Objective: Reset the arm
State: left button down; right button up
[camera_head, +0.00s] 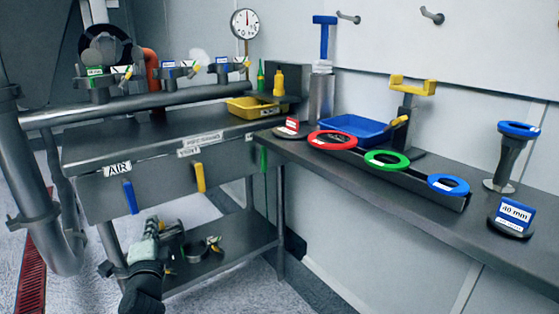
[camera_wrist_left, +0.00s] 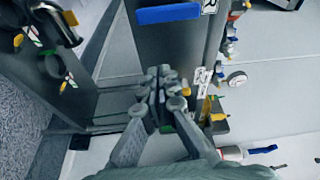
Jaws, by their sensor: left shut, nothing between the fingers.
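My left gripper (camera_head: 153,226) is low at the left in the head view, in front of the steel bench with the AIR label. In the left wrist view my left gripper (camera_wrist_left: 160,78) is shut with its fingertips together and nothing between them. A blue handle (camera_head: 130,197) and a yellow handle (camera_head: 200,177) hang on the bench front. The blue handle (camera_wrist_left: 168,13) also shows at the top of the left wrist view, apart from the fingers. My right gripper is in neither view.
Valves and pipes line the bench back (camera_head: 170,95). Metal clamps (camera_head: 205,248) lie on the lower shelf.

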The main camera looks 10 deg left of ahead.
pick_arm(q)
jog(key=s+d+f+n+g+h, duration=0.2)
jog(key=s+d+f+n+g, duration=0.15)
jog(key=s+f, duration=0.45)
jog(key=s+d+f+n+g+h, duration=0.2)
jog(key=s+d+f+n+g, duration=0.15)
jog(key=f, duration=0.85)
jog(key=s+d+f+g+h, duration=0.1)
jog(key=s+d+f+g, duration=0.1)
jog(key=s, duration=0.3)
jog(key=s+d+f+n+g+h, duration=0.1)
jog(key=s+d+f+g, duration=0.1)
jog(key=s+f, duration=0.3)
jog(key=s+d+f+n+g+h, duration=0.1)
jog(key=s+d+f, duration=0.2)
jog(key=s, duration=0.3)
jog(key=shift+s+d+f+g+h, duration=0.3)
jog(key=shift+s+d+g, duration=0.1)
jog(key=shift+d, duration=0.4)
jog(key=shift+w+r, duration=0.1)
